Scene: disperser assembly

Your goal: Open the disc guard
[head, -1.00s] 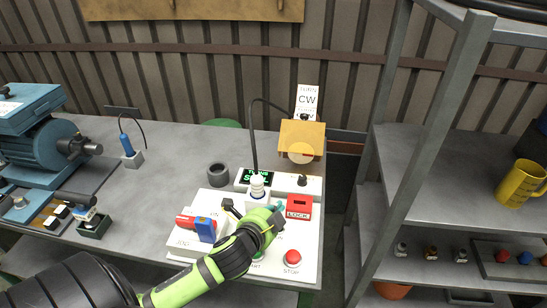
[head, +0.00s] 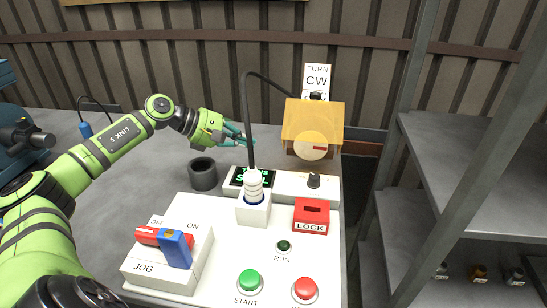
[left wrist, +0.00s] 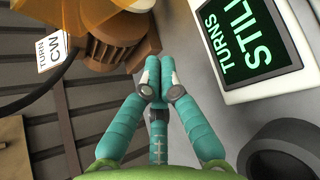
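The disc guard (head: 313,120) is a see-through yellow hood at the back right of the bench, with a pale round disc (head: 310,146) showing at its front. Its yellow-orange parts show at the top of the left wrist view. My left gripper (head: 248,140) is left of the guard, apart from it, reaching right behind the display and close to the black cable. Its teal fingertips (left wrist: 157,85) are drawn together with nothing visible between them. My right gripper is not in view.
A TURN CW sign (head: 317,77) stands behind.

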